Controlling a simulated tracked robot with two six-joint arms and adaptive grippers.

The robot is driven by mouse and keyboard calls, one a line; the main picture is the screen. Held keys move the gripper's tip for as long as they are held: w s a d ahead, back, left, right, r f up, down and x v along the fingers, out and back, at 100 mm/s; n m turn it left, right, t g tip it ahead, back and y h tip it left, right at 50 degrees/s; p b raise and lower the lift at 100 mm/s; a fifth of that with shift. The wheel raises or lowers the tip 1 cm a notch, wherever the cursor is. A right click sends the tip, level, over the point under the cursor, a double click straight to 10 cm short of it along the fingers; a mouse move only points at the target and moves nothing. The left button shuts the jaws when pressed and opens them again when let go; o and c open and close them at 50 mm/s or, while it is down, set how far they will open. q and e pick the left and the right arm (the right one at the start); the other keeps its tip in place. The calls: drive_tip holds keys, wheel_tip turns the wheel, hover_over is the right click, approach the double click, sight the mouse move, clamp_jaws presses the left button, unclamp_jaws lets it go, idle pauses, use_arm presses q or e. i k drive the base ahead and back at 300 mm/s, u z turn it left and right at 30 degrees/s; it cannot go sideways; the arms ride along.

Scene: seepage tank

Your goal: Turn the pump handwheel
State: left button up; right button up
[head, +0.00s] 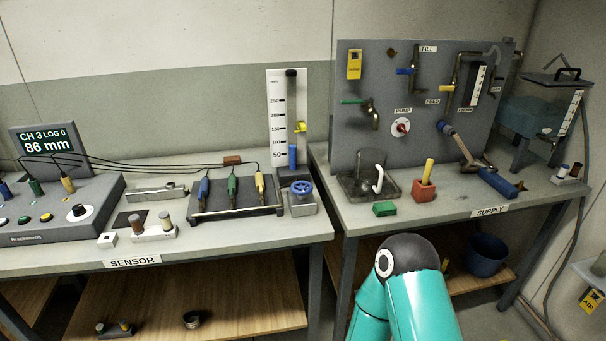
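On the grey supply panel, a small round red-and-white control (400,127) sits just below the label PUMP. A blue spoked handwheel (302,188) stands on a small grey block at the right end of the sensor bench, in front of the graduated column. I cannot tell from this view which of the two is the pump handwheel. Neither gripper shows; only a teal arm of mine rises at the bottom centre, in front of the supply bench. Nothing touches the control or the blue wheel.
The graduated column (288,120) stands behind the blue wheel. The supply panel (350,110) carries taps and pipes. A red holder (423,190), a green block (384,209) and a blue-handled tool (498,183) lie on the supply bench. A gap separates the two benches.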

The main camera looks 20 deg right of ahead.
sight(302, 191)
drive_tip(key=u, duration=0.1)
drive_tip(key=k, duration=0.3)
drive_tip(key=z, duration=0.6)
drive_tip(key=i, duration=1.15)
drive_tip(key=u, duration=0.5)
